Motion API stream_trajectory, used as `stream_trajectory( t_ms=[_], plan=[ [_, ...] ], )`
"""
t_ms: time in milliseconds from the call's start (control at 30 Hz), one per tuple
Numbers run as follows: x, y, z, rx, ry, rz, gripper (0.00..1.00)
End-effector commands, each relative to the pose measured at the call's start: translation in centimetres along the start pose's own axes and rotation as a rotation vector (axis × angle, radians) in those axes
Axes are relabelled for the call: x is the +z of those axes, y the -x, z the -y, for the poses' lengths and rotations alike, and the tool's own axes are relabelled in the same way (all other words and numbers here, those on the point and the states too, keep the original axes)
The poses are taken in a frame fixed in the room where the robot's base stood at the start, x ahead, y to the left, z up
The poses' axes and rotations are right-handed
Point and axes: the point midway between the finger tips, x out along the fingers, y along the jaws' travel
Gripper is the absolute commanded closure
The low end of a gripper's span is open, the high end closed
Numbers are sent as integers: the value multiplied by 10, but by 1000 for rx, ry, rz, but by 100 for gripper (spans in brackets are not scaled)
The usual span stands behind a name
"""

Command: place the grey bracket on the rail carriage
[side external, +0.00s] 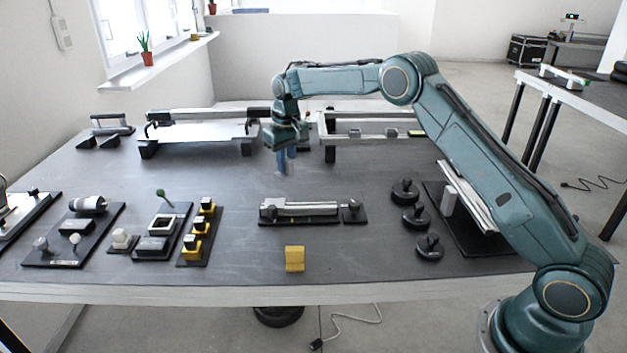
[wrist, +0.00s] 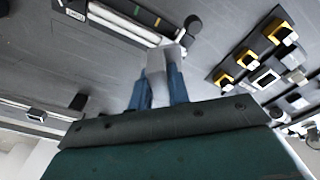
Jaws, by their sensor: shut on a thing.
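My gripper (side external: 286,160) points down over the middle of the table, behind the long central fixture. In the wrist view its two blue fingers (wrist: 160,78) are closed on a pale grey piece, which I take as the grey bracket (wrist: 157,62). The bracket sticks out past the fingertips; its full shape is hard to see. A rail with small grey blocks on it (side external: 355,133), probably the rail carriage, stands at the back right, to the right of my gripper. A similar rail with a block (wrist: 36,114) shows at the left of the wrist view. The bracket is apart from it.
The central fixture (side external: 300,209) lies in front of my gripper. A long white frame (side external: 205,131) stands at the back left. Table between fixture and back frames is clear.

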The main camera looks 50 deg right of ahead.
Motion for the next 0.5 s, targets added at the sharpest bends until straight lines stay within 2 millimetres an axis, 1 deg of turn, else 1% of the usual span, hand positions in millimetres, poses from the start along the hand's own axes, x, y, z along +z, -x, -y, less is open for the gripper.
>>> stream_trajectory(
  t_ms=[33,200,300,500],
  plan=[
    [-6,-5,1,2,-34,-2,100],
    [-23,-18,2,9,-160,-5,100],
    [-30,-24,3,11,-222,-8,100],
    [-39,-32,4,14,-304,-11,100]
  ],
)
